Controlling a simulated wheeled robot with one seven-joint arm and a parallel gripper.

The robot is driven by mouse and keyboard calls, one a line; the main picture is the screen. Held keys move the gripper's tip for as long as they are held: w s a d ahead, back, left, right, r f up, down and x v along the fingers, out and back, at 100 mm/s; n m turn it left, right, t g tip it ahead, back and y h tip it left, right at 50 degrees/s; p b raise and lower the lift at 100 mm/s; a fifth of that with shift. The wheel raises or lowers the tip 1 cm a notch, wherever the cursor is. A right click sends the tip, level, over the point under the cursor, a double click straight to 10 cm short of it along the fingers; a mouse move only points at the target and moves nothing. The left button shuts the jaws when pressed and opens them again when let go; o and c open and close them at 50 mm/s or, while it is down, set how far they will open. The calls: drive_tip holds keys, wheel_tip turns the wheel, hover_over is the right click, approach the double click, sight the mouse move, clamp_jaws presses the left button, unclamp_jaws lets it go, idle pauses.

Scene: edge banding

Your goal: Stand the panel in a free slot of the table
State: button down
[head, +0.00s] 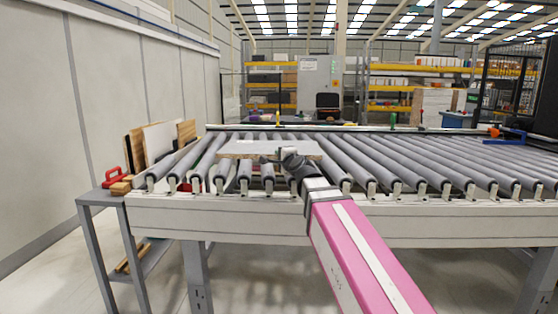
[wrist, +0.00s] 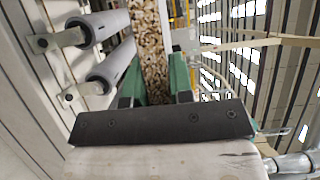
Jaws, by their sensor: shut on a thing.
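The panel (head: 238,149) is a flat, pale grey board above the rollers at the near left of the roller table, lying about level. I cannot tell whether it touches the rollers. My gripper (head: 284,156) is shut on its near edge. In the wrist view, the panel's speckled chipboard edge (wrist: 153,35) runs between the green fingers of my gripper (wrist: 158,78). Several boards (head: 158,139) stand upright side by side at the left end of the roller table. The slots holding them, and any free slot, cannot be made out.
The roller table (head: 420,208) fills the middle and right; its rollers (head: 410,160) are otherwise mostly bare. A grey side stand (head: 100,195) at the left carries a red tool (head: 114,177) and small wood blocks (head: 122,187). A wall (head: 110,100) runs along the left.

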drive_tip(key=s+d+r, duration=0.4)
drive_tip(key=s+r, duration=0.4)
drive_tip(key=s, duration=0.1)
drive_tip(key=shift+d+r, duration=0.2)
drive_tip(key=shift+r, duration=0.1)
idle(0.5)
drive_tip(key=shift+w, duration=0.2)
